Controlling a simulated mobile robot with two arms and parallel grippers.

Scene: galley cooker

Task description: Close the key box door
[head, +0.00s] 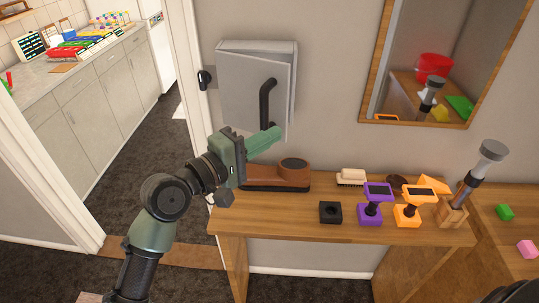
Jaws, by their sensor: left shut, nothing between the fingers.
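The key box (296,62) is a grey metal box on the wall above the wooden table. Its door (240,88) has a black bar handle (267,103) on its right side and stands slightly ajar, with its lower right corner out from the box. My left gripper (278,134), green, is shut and empty just below the door's lower edge, to the right of its middle. I cannot tell whether it touches the door. My right gripper is not in view; only a dark part shows at the bottom right corner.
The wooden table (290,228) holds a brown shoe (292,176), a brush (351,177), a black square block (330,212), and purple (375,203) and orange (414,205) stands. A framed mirror (380,60) hangs to the right. A doorway opens at left.

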